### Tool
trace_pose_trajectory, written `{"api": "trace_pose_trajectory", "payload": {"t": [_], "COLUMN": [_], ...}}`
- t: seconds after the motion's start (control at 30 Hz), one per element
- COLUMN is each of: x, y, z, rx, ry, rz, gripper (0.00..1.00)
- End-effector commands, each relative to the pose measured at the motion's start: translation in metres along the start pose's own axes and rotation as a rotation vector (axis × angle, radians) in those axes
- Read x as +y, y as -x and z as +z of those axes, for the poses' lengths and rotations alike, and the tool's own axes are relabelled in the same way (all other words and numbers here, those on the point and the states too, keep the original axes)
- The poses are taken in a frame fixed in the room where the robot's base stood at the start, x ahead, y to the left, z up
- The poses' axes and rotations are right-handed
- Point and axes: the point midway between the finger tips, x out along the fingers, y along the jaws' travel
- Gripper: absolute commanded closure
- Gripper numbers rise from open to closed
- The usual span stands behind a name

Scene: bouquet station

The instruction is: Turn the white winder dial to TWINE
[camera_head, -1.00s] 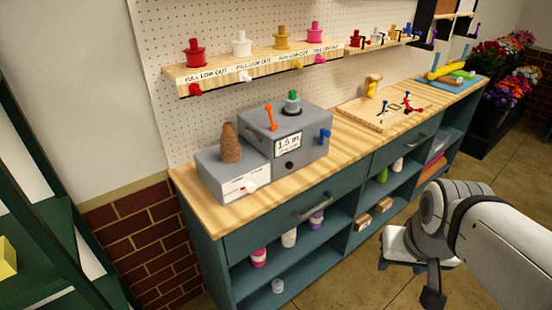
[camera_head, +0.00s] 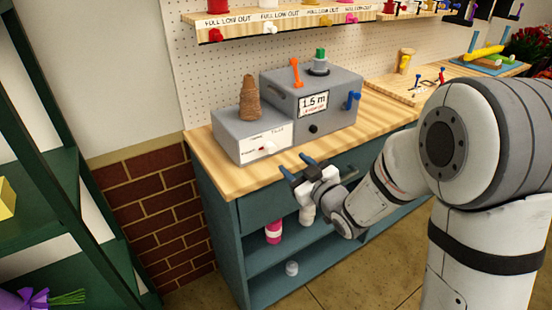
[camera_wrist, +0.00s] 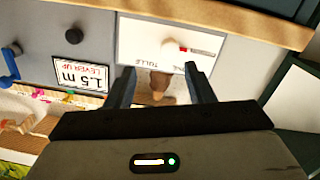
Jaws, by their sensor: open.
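The white winder dial (camera_head: 267,147) is on the pale front panel of the low grey winder box (camera_head: 228,150), which carries a brown twine cone (camera_head: 249,100). My gripper (camera_head: 293,164) is open and empty, in front of the panel and slightly right of and below the dial, apart from it. The wrist view is upside down. There the dial (camera_wrist: 169,46) shows beyond the fingertips of my gripper (camera_wrist: 160,68), between them sideways. A red mark is beside the dial. TULLE is readable on the panel; another label is partly hidden by a finger. The dial's exact setting is too small to tell.
A taller grey box (camera_head: 337,105) with a 1.5 m display, an orange lever (camera_head: 296,73) and a blue lever (camera_head: 353,100) adjoins the winder on the right. A spool shelf (camera_head: 290,20) hangs above.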

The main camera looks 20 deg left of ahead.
Motion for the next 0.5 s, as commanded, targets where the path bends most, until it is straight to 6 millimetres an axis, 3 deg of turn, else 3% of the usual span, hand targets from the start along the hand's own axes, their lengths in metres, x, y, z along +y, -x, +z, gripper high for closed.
{"api": "trace_pose_trajectory", "payload": {"t": [0.17,0.5], "x": [-0.013,-0.015], "y": [-0.011,-0.062], "z": [0.000,-0.004], "rx": [0.057,0.058], "ry": [-0.002,-0.001], "rz": [-0.031,-0.032], "gripper": [0.52,0.52]}}
